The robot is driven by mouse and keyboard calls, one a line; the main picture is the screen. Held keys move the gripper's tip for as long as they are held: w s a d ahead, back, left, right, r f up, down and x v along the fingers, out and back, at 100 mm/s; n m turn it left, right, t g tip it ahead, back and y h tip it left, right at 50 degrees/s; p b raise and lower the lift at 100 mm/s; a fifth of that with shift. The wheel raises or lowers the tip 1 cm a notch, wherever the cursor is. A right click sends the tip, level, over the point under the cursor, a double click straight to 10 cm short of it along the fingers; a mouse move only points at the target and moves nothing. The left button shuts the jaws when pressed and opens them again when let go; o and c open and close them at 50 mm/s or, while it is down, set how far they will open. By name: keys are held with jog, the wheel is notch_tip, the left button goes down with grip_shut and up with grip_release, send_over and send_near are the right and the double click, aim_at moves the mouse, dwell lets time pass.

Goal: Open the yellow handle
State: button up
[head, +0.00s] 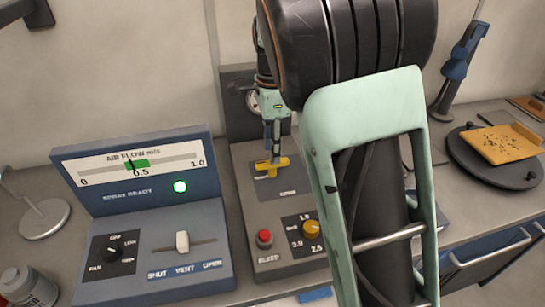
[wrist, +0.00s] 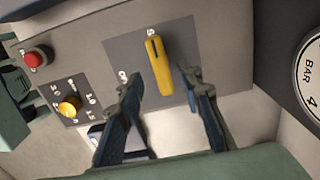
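The yellow handle (head: 265,168) is on the top panel of a grey unit, below my gripper (head: 273,153) in the head view. In the wrist view the yellow handle (wrist: 159,66) is a slim bar on a dark grey plate. My gripper (wrist: 159,76) is open there, one dark finger on each side of the handle's lower end. Gaps show between the handle and both fingers, so I see no grip. Whether a fingertip touches the panel cannot be told. My arm hides part of the grey unit in the head view.
The grey unit also carries a red button (head: 264,239) and a yellow-orange knob (head: 312,228). A blue air flow console (head: 150,273) with a lit green lamp stands left. A gauge (wrist: 312,78) is at the wrist view's right edge. A round dark plate (head: 468,161) lies far right.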

aim_at(272, 168)
jog(key=shift+f, duration=1.75)
grip_shut()
